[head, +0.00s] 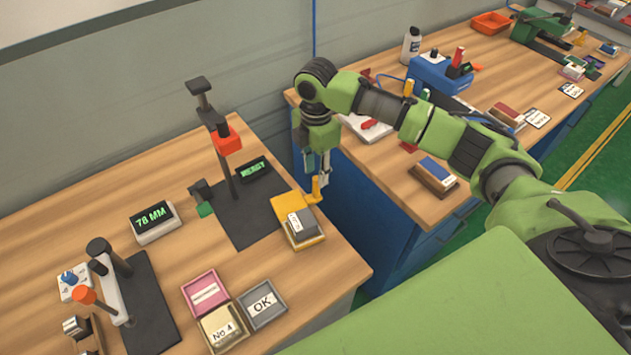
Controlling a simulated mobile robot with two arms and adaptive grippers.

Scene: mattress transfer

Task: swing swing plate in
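The yellow swing plate (286,206) is at the front right of the near bench, beside the dark base of a stand (243,214). A yellow upright handle (317,190) rises at its right side. A grey block with a white label (302,224) sits on a tan piece at the plate's front end. My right gripper (317,176) points down over the handle. Its fingers are apart, with the handle's top at or between the tips; contact cannot be told. My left gripper is not in view.
The stand has a red-orange head (227,140) on a dark post behind the plate. A display reading 78 MM (155,222) stands left. Pink (205,292) and grey (262,303) trays lie in front. A gap separates this bench from the blue-sided bench (400,245).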

